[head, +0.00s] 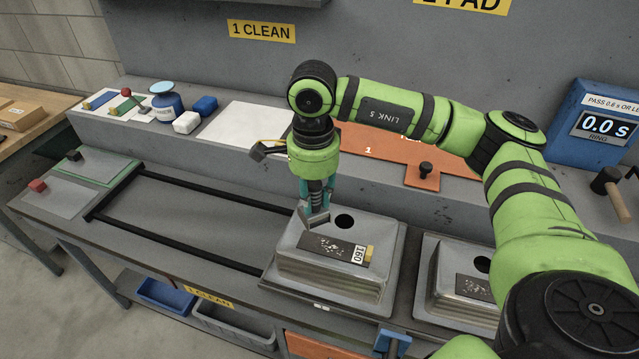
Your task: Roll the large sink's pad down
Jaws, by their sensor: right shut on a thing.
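The large sink (289,270) lies upside down on the bench, a grey metal basin with a round dark hole in its raised face. A dark, speckled pad (322,246) lies on that face, with a white tag reading 160 at its right end. My right gripper (318,205) points down over the pad's far left part, its teal fingers shut on a small grey tool (314,220) that looks like a roller. The tool is at or just above the pad; I cannot tell whether it touches. My left gripper is not in view.
A second sink (436,290) stands to the right, partly behind my arm. Black rails (190,245) run left along the bench. A blue timer box (600,105) reads 0.0 s.

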